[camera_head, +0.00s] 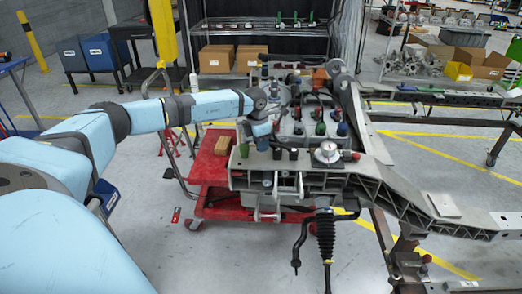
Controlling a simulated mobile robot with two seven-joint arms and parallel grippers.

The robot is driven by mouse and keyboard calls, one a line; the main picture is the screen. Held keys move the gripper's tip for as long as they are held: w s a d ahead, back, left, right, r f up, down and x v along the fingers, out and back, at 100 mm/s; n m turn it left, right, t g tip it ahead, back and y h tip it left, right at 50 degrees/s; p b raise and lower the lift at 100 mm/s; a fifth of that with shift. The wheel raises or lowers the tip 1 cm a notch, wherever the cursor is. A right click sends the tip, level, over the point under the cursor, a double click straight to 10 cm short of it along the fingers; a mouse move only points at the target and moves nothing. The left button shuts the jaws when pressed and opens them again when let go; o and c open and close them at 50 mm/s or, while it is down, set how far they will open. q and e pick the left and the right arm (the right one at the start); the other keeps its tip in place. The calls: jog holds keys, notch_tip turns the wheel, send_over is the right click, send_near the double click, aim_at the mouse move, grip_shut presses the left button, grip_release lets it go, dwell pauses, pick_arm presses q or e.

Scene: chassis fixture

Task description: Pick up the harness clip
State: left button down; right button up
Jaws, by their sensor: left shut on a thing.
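My left arm reaches in from the left, over the grey chassis fixture (375,170). My left gripper (262,143) points down at the fixture's near-left part. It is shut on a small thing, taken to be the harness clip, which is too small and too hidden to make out. I cannot tell whether that thing still touches the fixture. My right gripper is not in view.
Black caps stand close right of my left gripper, then a round metal mount (326,151). Colored posts, including a green one (320,128), stand behind. A red cart (209,168) sits under the fixture's left. A black ribbed boot (325,235) hangs in front. Left floor is open.

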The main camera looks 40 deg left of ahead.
pick_arm(q)
notch_tip(320, 180, up, 16)
jog(key=shift+r, duration=0.2)
jog(key=shift+d, duration=0.1)
